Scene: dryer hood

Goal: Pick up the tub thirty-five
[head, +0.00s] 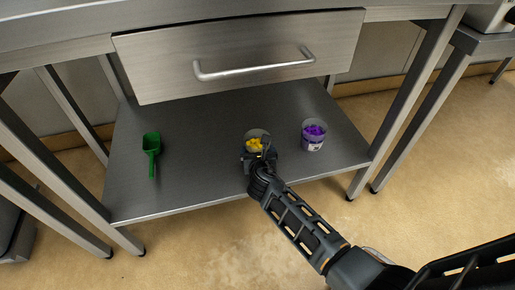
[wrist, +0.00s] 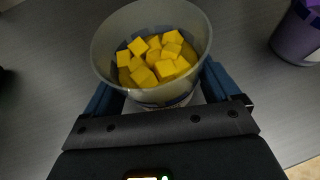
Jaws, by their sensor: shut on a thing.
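A clear tub of yellow cubes (wrist: 105,72) fills the upper middle of the wrist view, between the fingers of my gripper (wrist: 155,95). In the head view this tub (head: 257,134) is on or just above the lower shelf, partly hidden by my gripper (head: 260,158). My gripper is shut on it. A second tub with purple pieces (head: 313,140) stands to its right on the shelf, with a pale label on its front. The number thirty-five is not readable on either tub.
The steel lower shelf (head: 205,165) has a green scoop (head: 151,145) at its left. A drawer (head: 240,58) with a bar handle (head: 255,70) hangs above the back of the shelf. Table legs (head: 410,110) stand at the sides. The shelf between scoop and tub is clear.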

